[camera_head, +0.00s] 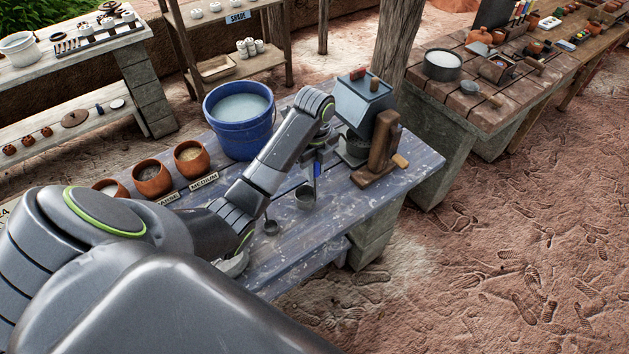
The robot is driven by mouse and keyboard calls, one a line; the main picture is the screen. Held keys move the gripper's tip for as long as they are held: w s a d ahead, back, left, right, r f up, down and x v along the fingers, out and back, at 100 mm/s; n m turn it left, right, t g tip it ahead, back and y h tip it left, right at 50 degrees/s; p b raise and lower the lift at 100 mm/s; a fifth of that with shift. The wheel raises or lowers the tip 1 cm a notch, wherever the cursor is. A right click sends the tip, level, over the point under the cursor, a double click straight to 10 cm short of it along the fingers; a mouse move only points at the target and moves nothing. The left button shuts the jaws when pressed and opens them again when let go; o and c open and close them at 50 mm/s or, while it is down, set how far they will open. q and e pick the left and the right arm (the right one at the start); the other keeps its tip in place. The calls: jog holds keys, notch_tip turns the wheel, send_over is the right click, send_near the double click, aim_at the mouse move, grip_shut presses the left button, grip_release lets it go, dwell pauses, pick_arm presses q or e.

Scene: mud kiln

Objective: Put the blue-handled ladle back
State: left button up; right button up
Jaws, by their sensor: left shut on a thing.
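The blue-handled ladle (305,196) hangs below my left gripper (319,150), over the blue-grey table. Its blue handle is upright beneath the wrist and its grey cup is at the bottom. My left gripper is shut on the handle; the arm above hides much of the fingers. I cannot tell whether the cup touches the table. A second small dark ladle cup (270,227) shows to the left, beside my forearm, which hides part of it. No place marked for the ladle can be made out. My right gripper is not in view.
A blue bucket (236,136) stands behind the forearm. Clay pots (152,178) with labels stand along the table's left. A grey hopper device (362,108) with a wooden stand (382,150) is right of the gripper. The table's front right (345,215) is bare.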

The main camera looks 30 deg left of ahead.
aim_at(315, 177)
pick_arm(q)
jog(key=shift+s+f+b, duration=0.1)
jog(key=shift+f+b, duration=0.2)
jog(key=shift+f, duration=0.35)
jog(key=shift+s+d+f+p, duration=0.1)
jog(key=shift+f+p, duration=0.45)
jog(key=shift+f, duration=0.35)
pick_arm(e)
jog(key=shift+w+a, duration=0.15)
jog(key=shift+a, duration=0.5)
pick_arm(q)
jog(key=shift+f, duration=0.15)
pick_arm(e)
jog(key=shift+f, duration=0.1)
pick_arm(q)
jog(key=o, duration=0.6)
jog(key=shift+o, duration=1.4)
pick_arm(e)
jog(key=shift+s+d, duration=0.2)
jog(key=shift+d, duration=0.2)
